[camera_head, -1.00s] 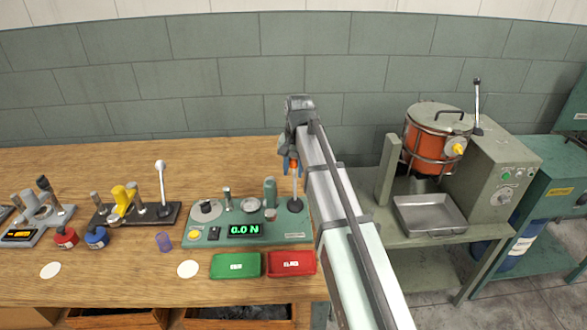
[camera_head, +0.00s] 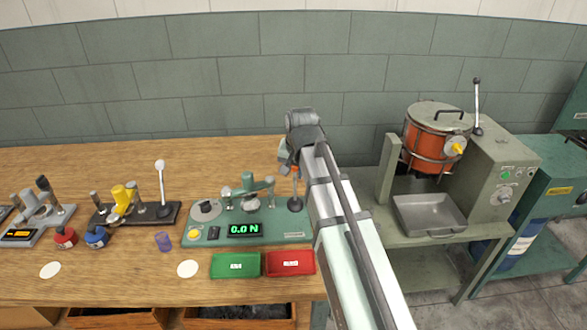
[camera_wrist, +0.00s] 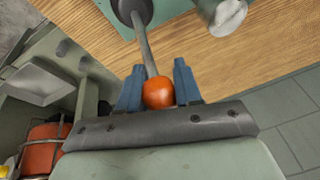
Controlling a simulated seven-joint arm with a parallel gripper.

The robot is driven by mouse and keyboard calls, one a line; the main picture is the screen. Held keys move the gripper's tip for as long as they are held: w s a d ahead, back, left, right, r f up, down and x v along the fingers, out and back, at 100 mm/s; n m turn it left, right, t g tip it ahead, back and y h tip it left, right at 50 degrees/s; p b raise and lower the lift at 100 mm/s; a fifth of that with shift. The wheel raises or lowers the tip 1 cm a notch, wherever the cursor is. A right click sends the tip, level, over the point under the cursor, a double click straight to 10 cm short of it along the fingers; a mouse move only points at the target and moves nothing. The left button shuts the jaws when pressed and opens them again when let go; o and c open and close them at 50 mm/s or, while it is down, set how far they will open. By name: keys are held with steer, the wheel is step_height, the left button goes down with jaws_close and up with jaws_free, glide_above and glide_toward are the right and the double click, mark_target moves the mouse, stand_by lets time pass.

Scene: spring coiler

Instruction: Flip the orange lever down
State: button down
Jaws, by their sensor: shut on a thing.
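The orange lever is a grey rod with an orange ball knob (camera_wrist: 158,93), rising from a dark round base (camera_head: 295,204) at the right end of the green tester. My gripper (camera_wrist: 158,86) has its two blue fingers on either side of the knob and is shut on it. In the head view my gripper (camera_head: 289,160) is small and partly hidden by my arm, and only a little of the orange shows. The tester's green arm (camera_head: 249,189) lies across above its round plates. The green display (camera_head: 244,229) reads 0.0 N.
A green tray (camera_head: 235,265) and a red tray (camera_head: 290,263) lie in front of the tester. A purple cup (camera_head: 164,242) stands to the left. A pot machine (camera_head: 437,140) stands to the right, beyond the table edge. Bare wood lies behind the tester.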

steer(key=shift+s+r+t, duration=0.15)
steer(key=shift+s+t, duration=0.45)
steer(key=shift+s, duration=0.15)
steer(key=s, duration=0.6)
steer(key=shift+s+f, duration=0.25)
steer(key=shift+f, duration=0.2)
steer(key=shift+s, duration=0.1)
stand_by(0.8)
steer(key=c, duration=0.8)
jaws_free()
